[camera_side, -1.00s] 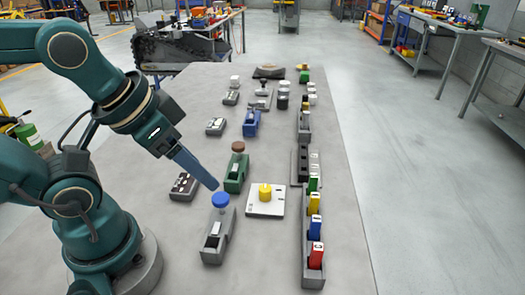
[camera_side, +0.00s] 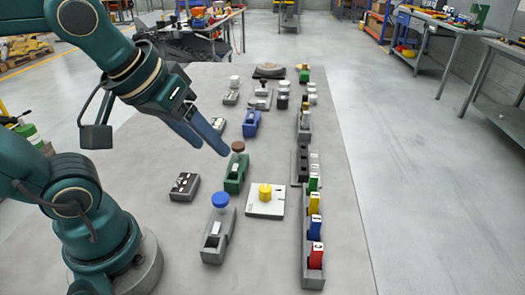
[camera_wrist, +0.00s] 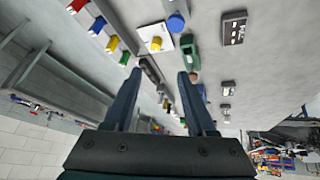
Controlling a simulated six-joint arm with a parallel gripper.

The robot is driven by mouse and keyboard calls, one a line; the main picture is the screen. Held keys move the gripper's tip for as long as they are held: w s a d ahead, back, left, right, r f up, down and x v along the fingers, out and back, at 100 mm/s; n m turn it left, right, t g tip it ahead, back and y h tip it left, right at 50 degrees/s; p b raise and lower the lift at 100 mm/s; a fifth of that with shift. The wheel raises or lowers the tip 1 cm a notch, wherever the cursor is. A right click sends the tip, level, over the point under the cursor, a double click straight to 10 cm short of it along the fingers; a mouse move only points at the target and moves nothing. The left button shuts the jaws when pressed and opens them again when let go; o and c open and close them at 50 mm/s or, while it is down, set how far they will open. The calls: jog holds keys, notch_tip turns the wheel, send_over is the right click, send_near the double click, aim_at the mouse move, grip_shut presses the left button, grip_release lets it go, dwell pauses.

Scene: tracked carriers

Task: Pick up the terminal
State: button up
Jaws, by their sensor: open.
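Nothing in view is plainly marked as the terminal, so I cannot tell which thing it is. A dark grey box with small light and dark marks (camera_side: 184,186) lies on the table near my arm; it also shows in the wrist view (camera_wrist: 234,29). Similar small grey boxes lie farther back, one (camera_side: 217,127) partly behind my gripper. My gripper (camera_side: 214,149) is open and empty, in the air left of the green carrier with a brown knob (camera_side: 236,178). In the wrist view the two blue fingers (camera_wrist: 160,73) are spread apart with nothing held.
A grey carrier with a blue knob (camera_side: 217,240) and a white plate with a yellow knob (camera_side: 265,205) stand in front. A blue carrier (camera_side: 251,123) is behind. A long rack (camera_side: 306,262) holds coloured blocks on the right. The table's right strip is clear.

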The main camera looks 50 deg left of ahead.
jog(key=w+r+n+y, duration=0.1)
jog(key=w+r+n, duration=0.1)
jog(key=w+n, duration=0.35)
jog(key=g+y, duration=0.1)
jog(key=g, duration=0.1)
send_over(314, 178)
jog(key=s+a, duration=0.1)
jog(key=a, duration=0.1)
notch_tip(314, 178, down, 6)
jog(key=shift+g+y, duration=0.3)
jog(key=shift+g, duration=0.1)
jog(key=d+f, duration=0.1)
jog(key=f, duration=0.1)
jog(key=d+f, duration=0.1)
jog(key=f, duration=0.3)
jog(key=shift+w+d, duration=0.2)
jog(key=shift+d, duration=0.2)
jog(key=shift+f+m, duration=0.25)
jog(key=shift+f, duration=0.1)
jog(key=shift+x, duration=2.3)
jog(key=shift+s, duration=0.1)
grip_shut()
